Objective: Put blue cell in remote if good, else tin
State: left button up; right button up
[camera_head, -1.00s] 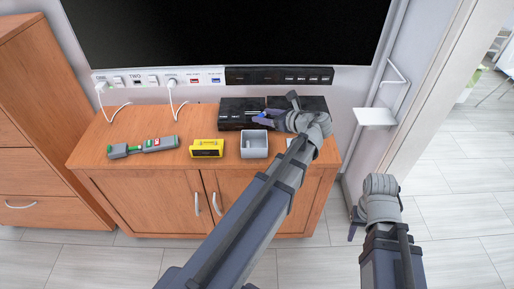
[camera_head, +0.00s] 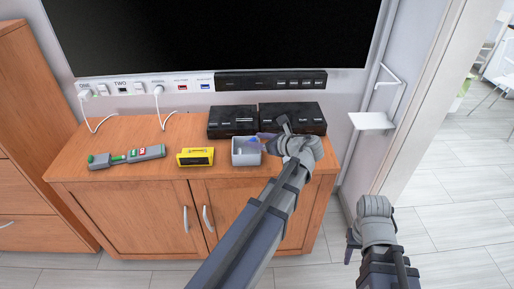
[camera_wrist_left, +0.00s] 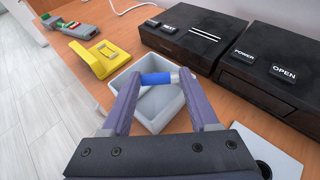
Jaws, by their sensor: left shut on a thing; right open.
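My left gripper (camera_head: 265,142) is shut on the blue cell (camera_wrist_left: 158,79), which lies crosswise between its fingertips. In the left wrist view the cell shows over the grey open tin (camera_wrist_left: 150,118); I cannot tell how high above it. The tin (camera_head: 246,158) stands near the cabinet's front edge and looks empty. The remote (camera_head: 126,157) lies at the left of the cabinet top, grey with green and red parts. A yellow device (camera_head: 196,156), perhaps a tester, stands between the remote and the tin. My right gripper (camera_head: 352,243) is open and empty, out past the cabinet's right side.
Two black boxes stand behind the tin, one with a NEXT button (camera_wrist_left: 168,28), one with POWER and OPEN buttons (camera_wrist_left: 284,73). A panel with plugs and cables (camera_head: 150,85) runs below the screen. A small white wall shelf (camera_head: 371,121) is at right.

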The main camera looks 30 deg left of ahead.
pick_arm(q)
jog(key=shift+f, duration=0.4)
pick_arm(e)
jog(key=shift+f, duration=0.45)
pick_arm(q)
jog(key=shift+f+b, duration=0.55)
pick_arm(e)
jog(key=shift+f, duration=0.55)
pick_arm(q)
jog(key=shift+f, duration=0.1)
pick_arm(e)
jog(key=shift+f, duration=0.1)
pick_arm(q)
jog(key=o, duration=1.2)
jog(key=shift+s, duration=0.1)
jog(key=shift+o, duration=0.6)
jog(key=shift+o, duration=0.2)
jog(key=shift+d, duration=0.1)
